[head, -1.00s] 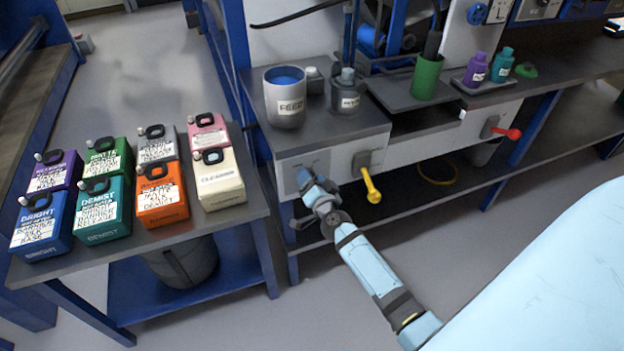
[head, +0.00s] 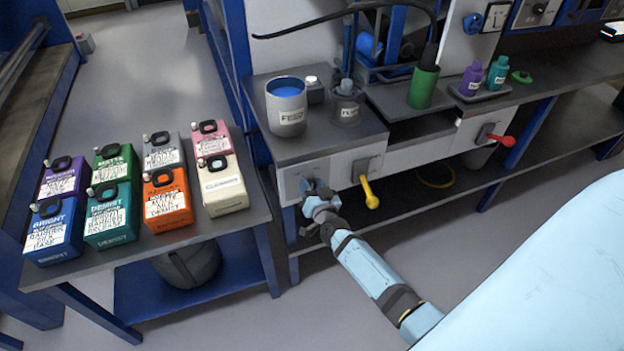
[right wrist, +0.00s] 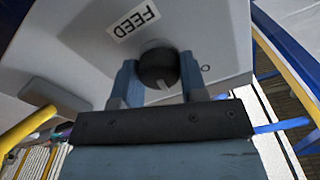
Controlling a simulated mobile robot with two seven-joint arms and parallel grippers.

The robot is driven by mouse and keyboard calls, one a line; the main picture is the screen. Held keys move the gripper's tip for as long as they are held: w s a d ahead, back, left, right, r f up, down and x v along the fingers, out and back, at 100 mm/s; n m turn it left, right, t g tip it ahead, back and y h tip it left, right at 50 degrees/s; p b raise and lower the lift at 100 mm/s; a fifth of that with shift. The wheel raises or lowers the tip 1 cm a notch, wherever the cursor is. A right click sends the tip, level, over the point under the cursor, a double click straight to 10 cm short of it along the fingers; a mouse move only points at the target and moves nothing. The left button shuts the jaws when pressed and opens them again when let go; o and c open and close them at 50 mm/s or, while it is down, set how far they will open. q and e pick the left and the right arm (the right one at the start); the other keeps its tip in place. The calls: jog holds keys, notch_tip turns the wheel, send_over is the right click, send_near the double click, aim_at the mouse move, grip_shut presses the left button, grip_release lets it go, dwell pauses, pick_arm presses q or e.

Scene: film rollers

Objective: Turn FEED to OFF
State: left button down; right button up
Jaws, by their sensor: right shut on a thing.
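The FEED knob (right wrist: 158,70) is a round black dial with a pale pointer line, on a grey panel under a FEED label (right wrist: 133,22) in the right wrist view. The label appears upside down there. My right gripper (right wrist: 158,88) has one finger on each side of the knob and is shut on it. In the head view my right gripper (head: 312,192) is at the left end of the bench's front panel (head: 340,168) and hides the knob. A mark like an O shows beside the knob; other markings are hidden. My left gripper is not in view.
A yellow-handled lever (head: 370,194) is just right of the gripper, and a red-handled one (head: 500,139) is farther right. A FEED pot (head: 287,118) stands on the bench above. Several coloured canisters (head: 165,205) stand on the left table. The floor in front is clear.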

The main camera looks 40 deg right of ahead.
jog(key=shift+r+n+p, duration=0.25)
jog(key=shift+n+p, duration=0.65)
jog(key=shift+n, duration=0.1)
jog(key=shift+a+f+n+p, duration=0.1)
jog(key=shift+n+p, duration=1)
jog(key=shift+n, duration=0.1)
jog(key=shift+n+p, duration=0.65)
jog(key=shift+n, duration=0.35)
jog(key=shift+f+n, duration=0.1)
jog(key=shift+n, duration=0.3)
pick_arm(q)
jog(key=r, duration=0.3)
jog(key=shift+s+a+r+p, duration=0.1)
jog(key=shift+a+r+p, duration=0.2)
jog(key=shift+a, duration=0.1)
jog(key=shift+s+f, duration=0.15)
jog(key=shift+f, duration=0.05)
pick_arm(e)
jog(key=shift+f+n, duration=0.1)
jog(key=shift+n, duration=0.2)
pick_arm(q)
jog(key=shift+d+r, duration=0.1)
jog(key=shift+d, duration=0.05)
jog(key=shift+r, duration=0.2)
pick_arm(e)
jog(key=o, duration=0.9)
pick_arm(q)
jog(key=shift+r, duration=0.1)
